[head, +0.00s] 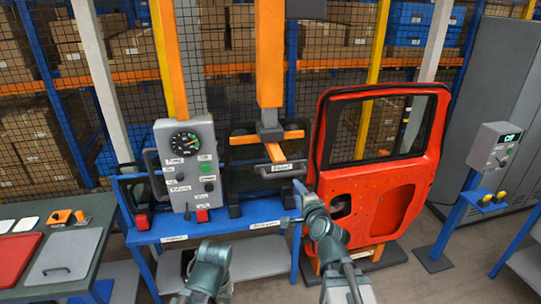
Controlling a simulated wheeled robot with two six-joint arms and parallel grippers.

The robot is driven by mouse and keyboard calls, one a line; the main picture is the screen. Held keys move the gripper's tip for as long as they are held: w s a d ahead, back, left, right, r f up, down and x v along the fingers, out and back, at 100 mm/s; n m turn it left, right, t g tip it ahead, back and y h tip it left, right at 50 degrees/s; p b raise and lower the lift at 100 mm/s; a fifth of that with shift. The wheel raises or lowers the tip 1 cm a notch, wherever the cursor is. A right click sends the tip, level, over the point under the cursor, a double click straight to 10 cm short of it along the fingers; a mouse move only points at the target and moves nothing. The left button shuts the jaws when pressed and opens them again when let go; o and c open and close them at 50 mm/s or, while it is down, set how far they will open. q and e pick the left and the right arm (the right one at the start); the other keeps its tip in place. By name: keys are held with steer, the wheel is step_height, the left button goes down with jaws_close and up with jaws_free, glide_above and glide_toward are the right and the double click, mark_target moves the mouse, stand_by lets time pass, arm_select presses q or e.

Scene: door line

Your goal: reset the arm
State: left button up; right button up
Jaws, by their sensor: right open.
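An orange lifting arm (269,55) hangs down at the middle, with an orange crosspiece (290,135) and a grey handle with a white label (281,168) at its lower end. A grey control box (188,165) with a round gauge (185,142), labels and buttons stands left of it. A red door (385,185) stands upright to the right. My right gripper (298,187) is open and empty, close to the door's left edge and just below right of the handle. Its fingertips are small in view. My left arm shows at the bottom, but its gripper is not visible.
A blue bench (235,220) runs under the box and handle. A dark table (88,240) with a red tray (18,258) is at left. A small control post (495,145) stands at right. Mesh fencing and shelves of boxes close off the back.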

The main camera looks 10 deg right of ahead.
steer(key=s+a+f+n+g+y+b, duration=0.25)
steer(key=a+f+n+g+b, duration=0.2)
steer(key=a+f, duration=0.35)
steer(key=s+a+f+n+g+y+b, duration=0.1)
steer(key=s+a+f+n+g+b, duration=0.4)
steer(key=f, duration=0.6)
steer(key=s+a+f+n+g+h+b, duration=0.2)
steer(key=s+f+n+g+h+b, duration=0.3)
steer(key=s+f, duration=1.1)
steer(key=n+g+b, duration=0.1)
steer(key=n+b, duration=0.2)
steer(key=n, duration=0.3)
steer(key=shift+s+a+f+n+h, duration=0.15)
steer(key=shift+a+n+h, duration=0.2)
